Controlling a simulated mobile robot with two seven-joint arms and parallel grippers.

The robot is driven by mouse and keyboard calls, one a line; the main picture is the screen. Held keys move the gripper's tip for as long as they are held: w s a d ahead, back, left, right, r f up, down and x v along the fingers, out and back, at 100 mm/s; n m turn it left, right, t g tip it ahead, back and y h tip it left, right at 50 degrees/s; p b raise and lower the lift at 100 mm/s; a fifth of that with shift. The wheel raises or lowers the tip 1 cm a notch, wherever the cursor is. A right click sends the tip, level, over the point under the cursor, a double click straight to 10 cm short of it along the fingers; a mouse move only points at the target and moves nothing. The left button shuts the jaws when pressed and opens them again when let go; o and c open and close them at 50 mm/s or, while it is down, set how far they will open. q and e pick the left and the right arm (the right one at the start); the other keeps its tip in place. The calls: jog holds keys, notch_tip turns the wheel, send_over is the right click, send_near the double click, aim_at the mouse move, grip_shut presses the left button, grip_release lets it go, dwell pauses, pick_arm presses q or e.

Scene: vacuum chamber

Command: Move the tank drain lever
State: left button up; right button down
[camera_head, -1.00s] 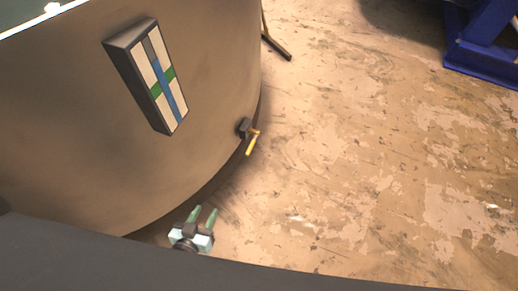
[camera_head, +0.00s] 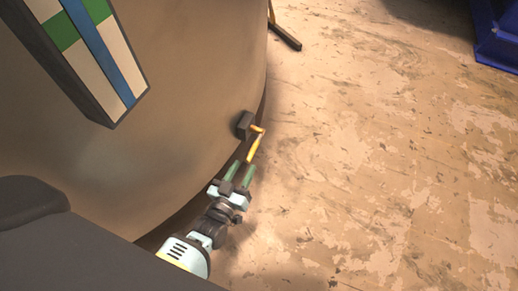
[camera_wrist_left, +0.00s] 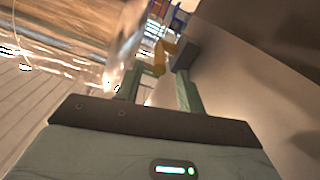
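The tank drain lever (camera_head: 254,148) is a short yellow handle on a dark block (camera_head: 244,124) low on the side of the big brown tank (camera_head: 190,125). My left gripper (camera_head: 240,170) is open, with its two green fingers apart and pointing at the lever's lower end. In the left wrist view the yellow lever (camera_wrist_left: 160,58) shows just beyond and between the fingertips (camera_wrist_left: 159,80), with the dark block (camera_wrist_left: 186,54) beside it. I cannot tell whether the fingers touch the lever. My right gripper is not in view.
A panel with white, blue and green stripes (camera_head: 90,50) juts from the tank wall at upper left. A dark support foot (camera_head: 285,37) stands behind the tank. A blue frame (camera_head: 497,40) is at upper right. The worn floor (camera_head: 390,170) at right is clear.

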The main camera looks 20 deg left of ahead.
aim_at(253, 151)
pick_arm(q)
jog(key=shift+r, duration=0.1)
